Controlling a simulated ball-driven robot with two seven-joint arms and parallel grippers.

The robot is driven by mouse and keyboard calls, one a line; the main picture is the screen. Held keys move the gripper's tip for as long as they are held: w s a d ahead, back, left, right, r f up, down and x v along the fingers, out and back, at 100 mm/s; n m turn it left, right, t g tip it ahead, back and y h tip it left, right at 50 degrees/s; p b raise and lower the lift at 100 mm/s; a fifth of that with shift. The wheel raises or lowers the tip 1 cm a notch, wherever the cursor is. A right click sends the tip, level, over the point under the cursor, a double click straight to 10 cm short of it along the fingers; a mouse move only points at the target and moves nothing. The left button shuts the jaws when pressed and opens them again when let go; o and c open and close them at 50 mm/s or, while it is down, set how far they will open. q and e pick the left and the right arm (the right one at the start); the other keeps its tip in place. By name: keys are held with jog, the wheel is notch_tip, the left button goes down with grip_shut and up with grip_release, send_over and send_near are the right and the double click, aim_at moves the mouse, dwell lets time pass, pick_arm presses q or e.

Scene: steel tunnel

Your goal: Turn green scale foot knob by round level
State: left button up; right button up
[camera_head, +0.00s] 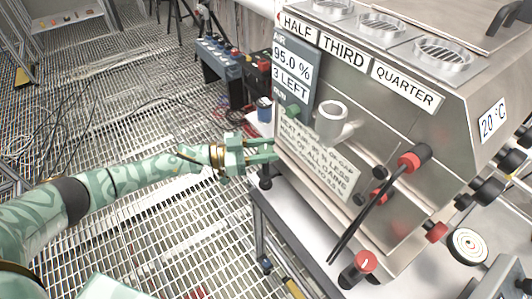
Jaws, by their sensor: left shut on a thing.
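My left gripper (264,151) reaches in from the left, beside the lower left edge of the steel machine (440,135). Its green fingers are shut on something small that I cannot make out. A small green knob (293,112) sits on the machine's front panel, above and right of the fingers. A round white dial with a dark rim (468,245) lies at the lower right; I cannot tell whether it is the round level. I cannot make out a green scale foot knob. My right gripper is not in view.
The machine stands on a table (283,215) with a light top. A grey cup (332,122) is at its front. A red-ended black lever (412,160) and a red-topped knob (364,262) stick out. Blue-grey batteries (222,62) stand behind.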

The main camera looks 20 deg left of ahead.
pick_arm(q)
jog(key=shift+f+m+g+b, duration=0.1)
jog(key=shift+m+g+b, duration=0.3)
jog(key=shift+g, duration=0.1)
jog(key=o, duration=1)
jog(key=shift+c, duration=0.2)
jog(key=v, duration=1.6)
jog(key=shift+a+f+b, duration=0.2)
jog(key=shift+a+b, duration=0.1)
jog(key=shift+w, duration=0.1)
